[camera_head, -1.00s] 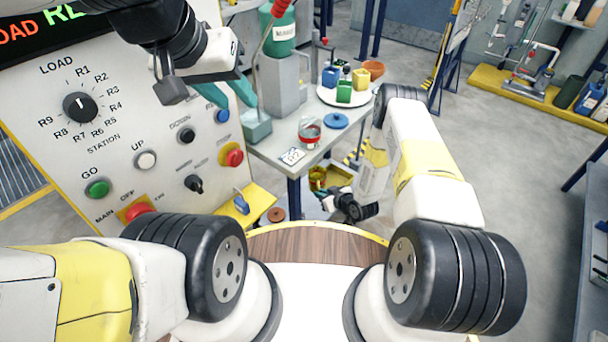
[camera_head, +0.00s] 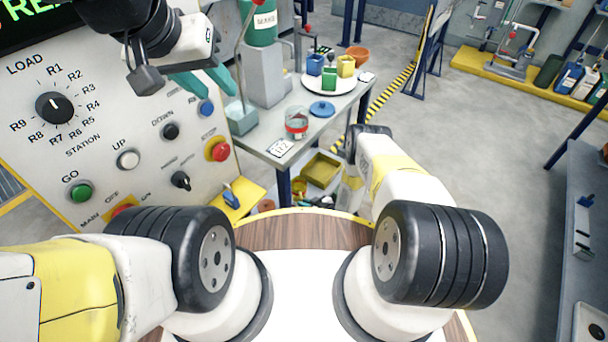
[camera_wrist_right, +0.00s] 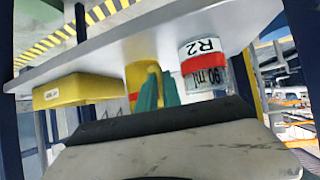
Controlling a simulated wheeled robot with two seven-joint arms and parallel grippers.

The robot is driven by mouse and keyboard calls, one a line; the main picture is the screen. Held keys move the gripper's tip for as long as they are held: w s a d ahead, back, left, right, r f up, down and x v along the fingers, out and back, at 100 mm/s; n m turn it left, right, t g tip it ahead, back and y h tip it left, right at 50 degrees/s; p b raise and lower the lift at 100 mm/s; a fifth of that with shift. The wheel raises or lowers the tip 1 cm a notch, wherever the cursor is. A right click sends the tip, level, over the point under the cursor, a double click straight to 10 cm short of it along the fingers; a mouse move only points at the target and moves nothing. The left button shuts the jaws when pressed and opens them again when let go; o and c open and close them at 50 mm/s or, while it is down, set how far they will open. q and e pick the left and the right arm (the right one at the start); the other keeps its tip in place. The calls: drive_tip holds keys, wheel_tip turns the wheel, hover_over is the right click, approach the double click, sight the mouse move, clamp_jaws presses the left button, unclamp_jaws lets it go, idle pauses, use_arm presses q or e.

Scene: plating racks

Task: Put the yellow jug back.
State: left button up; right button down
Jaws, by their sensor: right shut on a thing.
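In the right wrist view, a yellow piece (camera_wrist_right: 143,82), seemingly the yellow jug, shows at the teal fingertips of my right gripper (camera_wrist_right: 158,92). The gripper is shut on it; the fingers hide part of it. In the head view my right gripper cannot be made out past my right arm. My left gripper (camera_head: 202,82) hangs empty in front of the control panel, its teal fingers apart. A white round plate (camera_head: 312,86) on the grey table (camera_head: 262,142) carries small blue, green and yellow containers.
A red-banded jar (camera_head: 296,123), also in the wrist view (camera_wrist_right: 205,72), stands by the R2 card (camera_head: 281,148). A blue disc (camera_head: 322,109) lies behind it. A yellow tray (camera_head: 323,170) sits below the table. The control panel (camera_head: 100,125) stands left; open floor lies right.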

drive_tip(key=c, duration=1.5)
unclamp_jaws()
drive_tip(key=shift+d+r, duration=0.1)
drive_tip(key=v, duration=1.1)
drive_tip(key=shift+s+d+r, duration=0.15)
drive_tip(key=shift+s, duration=0.25)
